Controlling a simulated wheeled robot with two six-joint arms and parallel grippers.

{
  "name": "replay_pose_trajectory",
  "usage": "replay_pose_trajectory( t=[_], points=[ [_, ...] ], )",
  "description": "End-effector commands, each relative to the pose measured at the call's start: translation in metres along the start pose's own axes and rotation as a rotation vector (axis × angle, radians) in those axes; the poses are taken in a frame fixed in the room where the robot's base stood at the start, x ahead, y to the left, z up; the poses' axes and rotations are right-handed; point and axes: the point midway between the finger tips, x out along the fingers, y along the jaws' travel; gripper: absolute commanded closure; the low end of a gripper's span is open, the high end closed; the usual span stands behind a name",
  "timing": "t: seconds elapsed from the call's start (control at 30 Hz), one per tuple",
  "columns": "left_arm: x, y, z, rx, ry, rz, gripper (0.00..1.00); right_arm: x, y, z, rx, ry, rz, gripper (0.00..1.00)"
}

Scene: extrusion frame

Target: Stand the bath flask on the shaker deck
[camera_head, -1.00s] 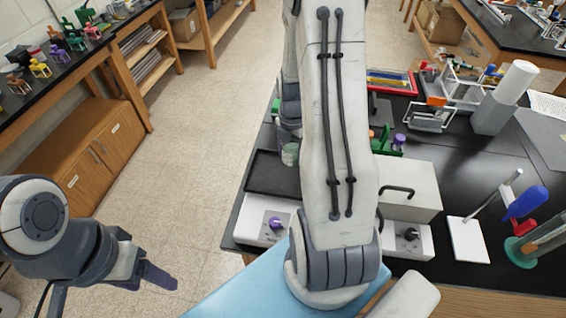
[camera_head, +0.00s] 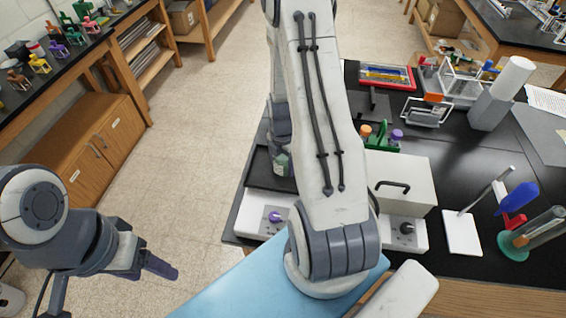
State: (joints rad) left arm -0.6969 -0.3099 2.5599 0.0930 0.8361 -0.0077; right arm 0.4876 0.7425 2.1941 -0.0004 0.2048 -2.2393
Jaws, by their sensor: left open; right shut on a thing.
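The shaker is a white box with a purple knob and a dark flat deck (camera_head: 262,177) on top, at the left end of the black bench. My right arm crosses the middle of the view, and its gripper (camera_head: 280,150) is shut on the bath flask (camera_head: 281,164), a small greenish glass piece. The flask shows at the deck's right side, partly hidden by my arm. I cannot tell whether it touches the deck. My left gripper (camera_head: 160,268) is open and empty over the floor at lower left.
A white lidded bath (camera_head: 403,178) with a black handle stands right of the shaker. A green rack (camera_head: 380,143) with orange and purple-topped items is behind it. A white stand (camera_head: 462,232) and a blue-handled item (camera_head: 517,199) stand at right. The deck's left part is clear.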

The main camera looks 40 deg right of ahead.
Motion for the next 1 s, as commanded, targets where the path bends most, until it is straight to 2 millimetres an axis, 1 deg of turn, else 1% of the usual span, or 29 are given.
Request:
replay_pose_trajectory(
  t=[0.03,0.07,0.1,0.13,0.37,0.43,0.53,0.67,1.0],
  points=[
    [0.003,0.0,0.0,0.0,0.0,0.0,0.36,0.003,0.0,0.0,0.0,0.0,0.0,0.88],
    [0.002,0.0,0.0,0.0,0.0,0.0,0.36,0.002,0.0,0.0,0.0,0.0,0.0,0.21],
    [0.001,0.0,0.0,0.0,0.0,0.0,0.36,0.002,0.0,0.0,0.0,0.0,0.0,0.06],
    [0.001,0.0,0.0,0.0,0.0,0.0,0.36,0.002,0.0,0.0,0.0,0.0,0.0,0.0],
    [0.001,0.0,0.0,0.0,0.0,0.0,0.36,0.001,0.0,0.0,0.001,0.0,0.0,0.0],
    [-0.002,0.0,0.0,0.0,0.0,0.0,0.36,-0.003,0.0,0.0,0.0,0.0,0.0,0.0],
    [0.003,0.0,0.0,0.0,0.0,0.0,0.36,-0.008,0.001,0.001,0.0,-0.002,0.003,0.0],
    [0.01,-0.001,0.001,-0.001,0.0,0.0,0.36,-0.026,0.002,0.001,-0.001,-0.005,0.006,0.0],
    [0.027,-0.002,0.002,-0.005,0.0,0.0,0.36,-0.091,0.002,0.001,0.0,-0.005,0.006,0.0]
  ],
)
